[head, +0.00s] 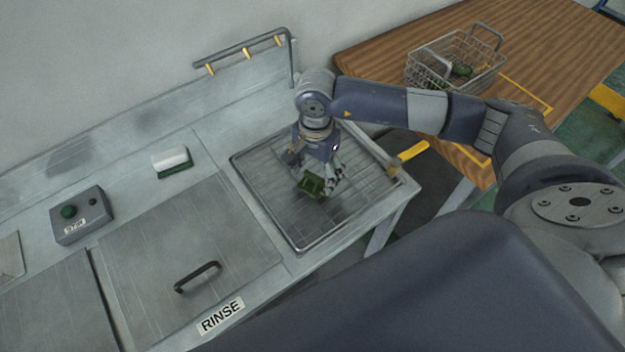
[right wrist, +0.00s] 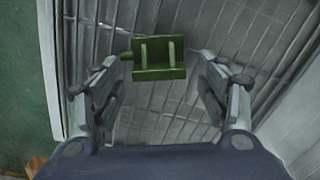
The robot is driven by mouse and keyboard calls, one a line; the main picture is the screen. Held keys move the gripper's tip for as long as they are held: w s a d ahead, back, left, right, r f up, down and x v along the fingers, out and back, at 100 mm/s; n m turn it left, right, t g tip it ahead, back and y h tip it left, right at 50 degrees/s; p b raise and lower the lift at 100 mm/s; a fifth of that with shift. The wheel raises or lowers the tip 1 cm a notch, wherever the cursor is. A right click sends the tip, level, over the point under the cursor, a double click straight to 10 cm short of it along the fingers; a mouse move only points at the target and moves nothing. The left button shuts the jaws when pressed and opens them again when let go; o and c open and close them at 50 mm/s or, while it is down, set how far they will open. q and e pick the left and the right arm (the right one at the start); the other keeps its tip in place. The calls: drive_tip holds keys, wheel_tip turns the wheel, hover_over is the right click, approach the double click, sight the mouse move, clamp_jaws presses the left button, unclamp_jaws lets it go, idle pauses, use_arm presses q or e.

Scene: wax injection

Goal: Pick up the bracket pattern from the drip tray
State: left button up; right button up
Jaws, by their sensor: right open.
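The green bracket pattern (head: 312,184) is over the wire drip tray (head: 305,240), below my right gripper (head: 322,178). In the right wrist view the bracket pattern (right wrist: 158,60) shows its two upright ribs and a small stub on its left side. My right gripper (right wrist: 160,95) is open, with its fingers to the left and right of the pattern, and gaps show between them and it. I cannot tell exactly how far the fingertips are above the tray. My left gripper is not in view.
A rinse tank lid (head: 190,240) with a handle lies left of the tray. A rail (head: 245,52) stands behind. A wire basket (head: 457,60) with green pieces is on the wooden table (head: 370,58).

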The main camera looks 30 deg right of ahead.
drive_tip(key=c, duration=1)
drive_tip(key=shift+r, duration=0.2)
